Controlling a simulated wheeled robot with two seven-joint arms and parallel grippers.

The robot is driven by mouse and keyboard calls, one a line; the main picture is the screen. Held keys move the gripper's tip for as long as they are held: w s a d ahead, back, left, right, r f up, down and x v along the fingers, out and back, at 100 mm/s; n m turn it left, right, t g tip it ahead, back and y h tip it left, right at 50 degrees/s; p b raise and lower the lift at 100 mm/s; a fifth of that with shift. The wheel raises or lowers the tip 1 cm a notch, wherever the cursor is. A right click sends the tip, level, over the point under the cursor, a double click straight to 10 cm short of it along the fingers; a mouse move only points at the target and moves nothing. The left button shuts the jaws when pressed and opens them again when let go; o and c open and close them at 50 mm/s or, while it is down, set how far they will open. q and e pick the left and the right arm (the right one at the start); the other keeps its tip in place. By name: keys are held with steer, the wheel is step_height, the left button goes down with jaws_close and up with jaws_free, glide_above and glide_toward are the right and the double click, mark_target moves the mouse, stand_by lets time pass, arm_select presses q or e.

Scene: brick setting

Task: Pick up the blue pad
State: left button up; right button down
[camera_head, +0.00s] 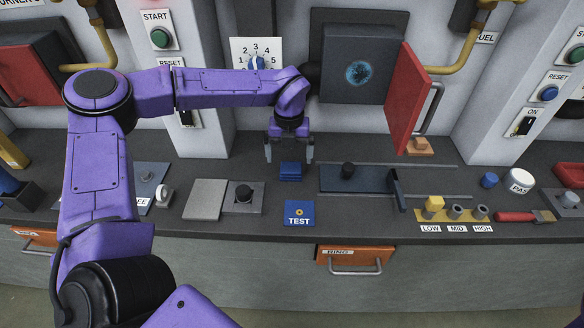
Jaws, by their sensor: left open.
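A small blue block-like pad (290,173) lies on the dark counter in the middle of the camera_head view. My left gripper (289,157) points down just above it. Its two fingers are spread, one to each side of the pad, and nothing shows between them. I cannot tell whether the fingertips reach down beside the pad or touch it. A flat blue square marked TEST (299,220) lies nearer the counter's front edge. My right gripper is not in view.
A dark slider panel (350,183) lies close on the right. An open red door (412,100) stands behind right. A drawer (355,258) is below.

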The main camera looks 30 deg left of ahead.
mark_target(291, 168)
arm_select(q)
step_height(291, 168, down, 5)
steer(key=shift+d+f+p, duration=0.1)
steer(key=shift+d+p, duration=0.05)
steer(key=shift+p, duration=0.8)
steer(key=shift+w+f, duration=0.1)
steer(key=shift+f, duration=0.25)
steer(key=c, duration=1.1)
steer(key=shift+o, duration=0.2)
steer(key=shift+r, duration=0.1)
steer(key=shift+r, duration=0.25)
step_height(291, 168, up, 3)
steer(key=shift+d+f+b, duration=0.1)
steer(key=shift+d+b, duration=0.05)
steer(key=shift+b, duration=0.35)
steer(key=s+d+r+b, duration=0.4)
steer(key=s+d+r, duration=0.3)
steer(key=d+r, duration=0.2)
steer(key=d, duration=0.2)
steer(key=shift+s+d+r+b, duration=0.15)
steer(key=shift+d+r+b, duration=0.2)
steer(key=shift+d, duration=0.05)
